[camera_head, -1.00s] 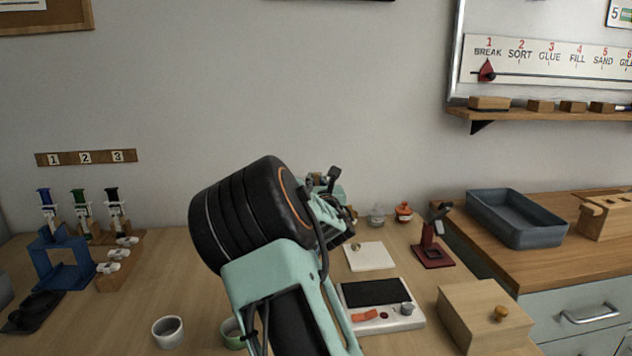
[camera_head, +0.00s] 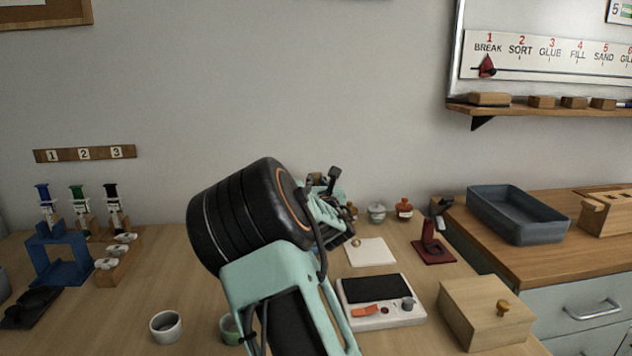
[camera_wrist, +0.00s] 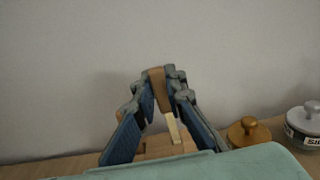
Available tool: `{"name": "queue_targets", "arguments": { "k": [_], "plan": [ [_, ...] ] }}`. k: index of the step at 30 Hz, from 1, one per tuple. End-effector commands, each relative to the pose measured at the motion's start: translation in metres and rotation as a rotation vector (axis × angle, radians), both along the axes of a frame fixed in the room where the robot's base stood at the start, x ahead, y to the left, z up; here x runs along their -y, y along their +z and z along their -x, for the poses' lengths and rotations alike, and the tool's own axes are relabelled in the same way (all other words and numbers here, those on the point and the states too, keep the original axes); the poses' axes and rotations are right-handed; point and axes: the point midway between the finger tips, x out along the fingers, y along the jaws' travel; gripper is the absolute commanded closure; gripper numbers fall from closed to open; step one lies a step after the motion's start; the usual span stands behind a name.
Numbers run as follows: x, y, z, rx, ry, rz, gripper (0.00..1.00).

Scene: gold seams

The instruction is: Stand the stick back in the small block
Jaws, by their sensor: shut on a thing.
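My gripper (camera_wrist: 160,92) is shut on the stick (camera_wrist: 157,86) in the wrist view. The stick has a brown upper part between the fingertips and a paler lower part that slants down. A small wooden block (camera_wrist: 160,147) shows low between the fingers, behind the stick's lower end. I cannot tell whether the stick's end is in the block, touching it or in front of it.
A jar with a brown knobbed lid (camera_wrist: 248,131) and a grey-lidded jar (camera_wrist: 305,122) stand to the right. A white tile (camera_head: 371,252), a scale-like device (camera_head: 352,318), a red stand (camera_head: 433,246) and a wooden box (camera_head: 470,335) lie right of my arm. The wall is close behind.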

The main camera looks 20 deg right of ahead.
Motion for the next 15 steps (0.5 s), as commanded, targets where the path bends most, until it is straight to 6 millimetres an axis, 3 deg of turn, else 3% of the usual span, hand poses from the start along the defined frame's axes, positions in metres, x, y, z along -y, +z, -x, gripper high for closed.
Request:
{"name": "queue_targets", "arguments": {
  "k": [15],
  "plan": [
    [-0.0001,-0.0058,-0.0001,0.0,0.0,0.0,1.0]
  ]
}}
